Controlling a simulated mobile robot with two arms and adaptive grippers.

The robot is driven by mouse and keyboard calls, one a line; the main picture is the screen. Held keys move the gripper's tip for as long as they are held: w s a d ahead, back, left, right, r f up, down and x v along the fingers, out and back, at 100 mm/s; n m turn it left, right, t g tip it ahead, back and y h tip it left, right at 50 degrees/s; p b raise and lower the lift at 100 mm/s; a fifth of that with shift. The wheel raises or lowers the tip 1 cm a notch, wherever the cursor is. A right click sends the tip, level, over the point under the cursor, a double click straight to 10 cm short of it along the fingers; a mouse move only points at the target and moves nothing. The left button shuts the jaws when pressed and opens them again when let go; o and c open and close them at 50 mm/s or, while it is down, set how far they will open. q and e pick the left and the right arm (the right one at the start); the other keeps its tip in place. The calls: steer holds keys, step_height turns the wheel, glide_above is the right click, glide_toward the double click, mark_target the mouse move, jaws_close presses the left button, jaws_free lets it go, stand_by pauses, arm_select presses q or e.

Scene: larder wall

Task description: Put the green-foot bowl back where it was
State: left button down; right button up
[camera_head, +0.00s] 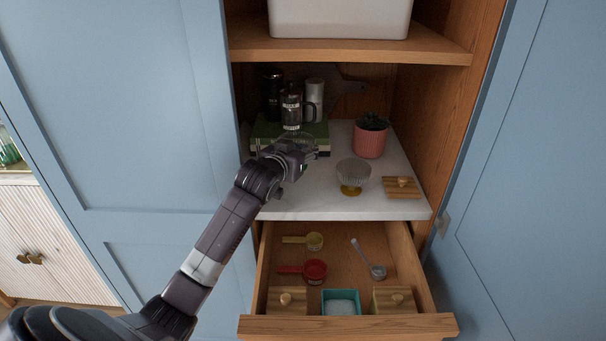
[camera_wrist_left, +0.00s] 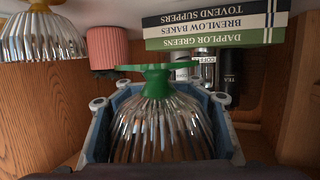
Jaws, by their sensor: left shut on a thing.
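The green-foot bowl (camera_wrist_left: 160,125) is ribbed clear glass with a green foot. It sits between the fingers of my left gripper (camera_wrist_left: 160,112), which is shut on it. The wrist picture is upside down, so the foot points down in the room. In the head view my left gripper (camera_head: 298,156) is over the left part of the pale counter (camera_head: 310,205), in front of the green books. Only the bowl's faint glass rim (camera_head: 299,139) shows there; its foot is hidden, so I cannot tell whether it touches the counter. My right gripper is out of view.
Books (camera_head: 318,131) and canisters stand behind. The open drawer (camera_head: 345,325) below holds scoops and boxes.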

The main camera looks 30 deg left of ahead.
mark_target(303, 181)
arm_select(q)
step_height(303, 181, down, 9)
steer(key=shift+r, duration=0.2)
stand_by(0.3)
steer(key=shift+f, duration=0.15)
steer(key=c, duration=0.9)
jaws_free()
steer(key=shift+s+r, duration=0.1)
steer(key=shift+r, duration=0.1)
steer(key=v, duration=1.1)
steer(key=shift+s+d+r, duration=0.1)
steer(key=shift+s+r, duration=0.05)
steer(key=shift+s, duration=0.2)
